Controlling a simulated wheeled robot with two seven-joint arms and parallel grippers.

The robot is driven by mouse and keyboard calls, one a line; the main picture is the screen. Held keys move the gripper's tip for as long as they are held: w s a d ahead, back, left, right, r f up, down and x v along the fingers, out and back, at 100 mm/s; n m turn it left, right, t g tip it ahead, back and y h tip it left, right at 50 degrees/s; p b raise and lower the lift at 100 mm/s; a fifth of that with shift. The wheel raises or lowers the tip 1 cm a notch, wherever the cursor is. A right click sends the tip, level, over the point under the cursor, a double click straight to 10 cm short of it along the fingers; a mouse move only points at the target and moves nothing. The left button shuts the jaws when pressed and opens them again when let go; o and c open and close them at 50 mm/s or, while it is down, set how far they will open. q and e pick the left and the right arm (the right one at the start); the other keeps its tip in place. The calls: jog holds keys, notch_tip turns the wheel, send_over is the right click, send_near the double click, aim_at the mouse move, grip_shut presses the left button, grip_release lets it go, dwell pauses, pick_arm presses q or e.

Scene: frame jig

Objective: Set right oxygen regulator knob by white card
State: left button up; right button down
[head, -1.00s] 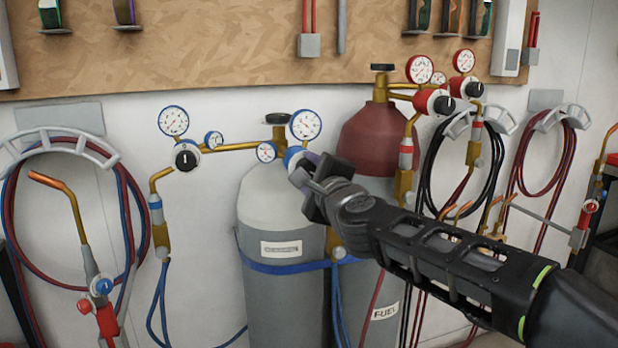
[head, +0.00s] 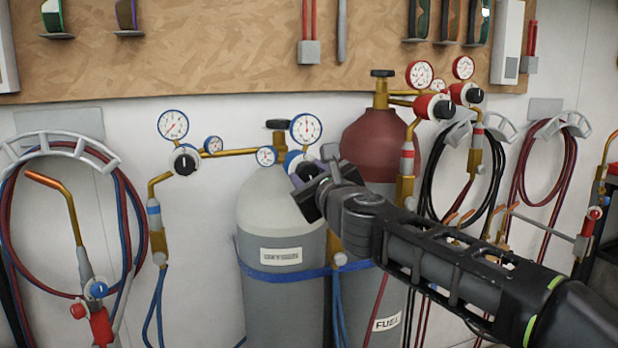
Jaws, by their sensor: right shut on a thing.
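The right oxygen regulator has a large blue-rimmed gauge (head: 306,129) and a small one (head: 266,156) above the grey oxygen cylinder (head: 281,215). Its black knob (head: 306,171) sits below the large gauge, partly hidden by my gripper. My right gripper (head: 308,188) is shut on this knob, its arm coming in from the lower right. The knob's mark is hidden. The large gauge's needle looks near upright. I cannot make out a white card for certain. My left gripper is not in view.
A left oxygen regulator with its own black knob (head: 185,160) is on the same brass pipe. The red-topped fuel cylinder (head: 381,145) and red regulators (head: 434,106) stand close above my right forearm. Hoses (head: 70,215) hang on the wall at left.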

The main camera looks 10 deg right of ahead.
jog(key=shift+f, duration=0.1)
dwell(0.3)
jog(key=c, duration=0.9)
grip_release()
jog(key=s, duration=0.7)
jog(key=shift+s+d, duration=0.25)
jog(key=shift+s, duration=0.15)
